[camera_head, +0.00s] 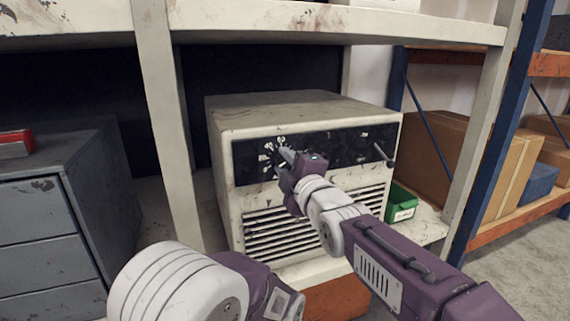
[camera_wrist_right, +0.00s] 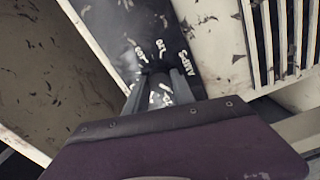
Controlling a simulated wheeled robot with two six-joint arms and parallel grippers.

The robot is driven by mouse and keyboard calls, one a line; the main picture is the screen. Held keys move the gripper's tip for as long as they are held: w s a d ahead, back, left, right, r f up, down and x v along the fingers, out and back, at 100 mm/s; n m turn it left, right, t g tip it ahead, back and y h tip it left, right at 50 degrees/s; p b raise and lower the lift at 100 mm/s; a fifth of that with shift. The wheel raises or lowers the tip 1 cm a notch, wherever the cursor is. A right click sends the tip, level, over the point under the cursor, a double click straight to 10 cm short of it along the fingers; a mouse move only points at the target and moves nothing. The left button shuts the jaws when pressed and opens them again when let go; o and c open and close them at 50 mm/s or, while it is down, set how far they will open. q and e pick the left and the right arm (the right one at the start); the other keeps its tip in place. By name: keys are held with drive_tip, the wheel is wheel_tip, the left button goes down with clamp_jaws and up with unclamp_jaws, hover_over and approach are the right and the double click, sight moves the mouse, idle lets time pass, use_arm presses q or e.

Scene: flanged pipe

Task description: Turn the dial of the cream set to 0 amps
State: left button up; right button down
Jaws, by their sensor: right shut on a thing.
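The cream set (camera_head: 222,135) is a boxy cream unit on the shelf, with a black, scuffed front panel (camera_head: 345,146) and louvred vents below. Its dial, with white markings around it, is on the left part of the panel. My right gripper (camera_head: 283,168) is at the panel and shut on the dial, which its fingers mostly hide. In the right wrist view, the fingers of my right gripper (camera_wrist_right: 158,92) close around the dial, with white numbers and the word AMPS (camera_wrist_right: 184,58) beside them. The dial's pointer and setting cannot be read. My left gripper is out of view.
A lever (camera_head: 386,156) sticks out at the panel's right end. A green bin (camera_head: 401,204) stands right of the set. A pale shelf post (camera_head: 165,120) rises at left, beside a grey drawer cabinet (camera_head: 35,235). Cardboard boxes (camera_head: 480,160) fill the right rack.

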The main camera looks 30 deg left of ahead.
drive_tip(key=c, duration=1.1)
unclamp_jaws()
drive_tip(key=shift+o, duration=0.2)
drive_tip(key=v, duration=0.9)
drive_tip(key=shift+b, duration=0.4)
